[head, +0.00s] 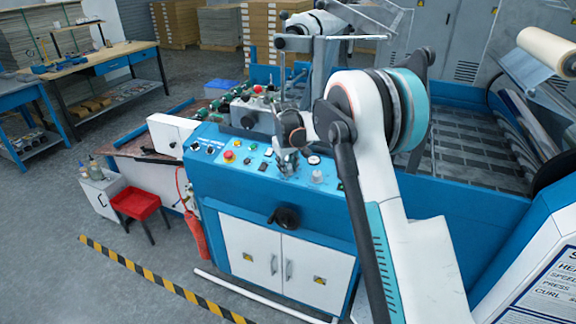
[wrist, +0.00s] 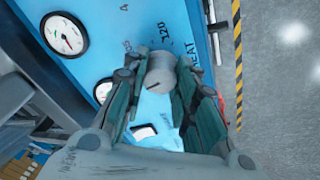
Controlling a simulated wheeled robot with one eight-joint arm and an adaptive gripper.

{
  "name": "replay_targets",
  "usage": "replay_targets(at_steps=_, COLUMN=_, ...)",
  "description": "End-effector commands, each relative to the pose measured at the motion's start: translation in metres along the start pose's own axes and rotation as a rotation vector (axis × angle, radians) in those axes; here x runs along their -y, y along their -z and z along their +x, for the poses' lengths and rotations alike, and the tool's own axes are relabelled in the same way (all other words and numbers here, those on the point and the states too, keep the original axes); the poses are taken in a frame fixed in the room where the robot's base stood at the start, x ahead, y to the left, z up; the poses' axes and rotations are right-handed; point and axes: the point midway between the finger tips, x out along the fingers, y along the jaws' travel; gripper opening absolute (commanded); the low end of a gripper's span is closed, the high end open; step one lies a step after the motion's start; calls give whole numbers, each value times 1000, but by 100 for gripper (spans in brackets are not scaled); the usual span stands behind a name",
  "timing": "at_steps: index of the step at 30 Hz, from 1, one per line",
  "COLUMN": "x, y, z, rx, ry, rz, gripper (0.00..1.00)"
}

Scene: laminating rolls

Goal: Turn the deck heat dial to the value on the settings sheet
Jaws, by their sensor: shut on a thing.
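In the wrist view the heat dial (wrist: 161,70) is a grey round knob on the blue panel, with HEAT and 120 printed beside it. My gripper (wrist: 159,82) is shut on it, one finger on each side. A small dark mark shows on the knob, but I cannot tell which value it points to. In the head view my gripper (head: 287,166) is down at the control panel (head: 222,171) and hides the dial.
A white gauge (wrist: 64,35) sits on the panel beside my gripper. Another pale knob (head: 317,177) and a red button (head: 229,156) are on the same panel. A black handwheel (head: 286,217) sticks out below. A red stool (head: 138,206) stands at left.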

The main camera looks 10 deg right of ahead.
Motion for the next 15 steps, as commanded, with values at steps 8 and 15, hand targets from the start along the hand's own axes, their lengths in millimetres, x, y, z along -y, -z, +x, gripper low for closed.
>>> replay_targets(at_steps=8, x=1, y=1, z=0, rx=-1, ry=-28, rz=259, gripper=2)
replay_targets(at_steps=15, x=1, y=1, z=0, rx=-2, ry=-51, rz=486, gripper=2)
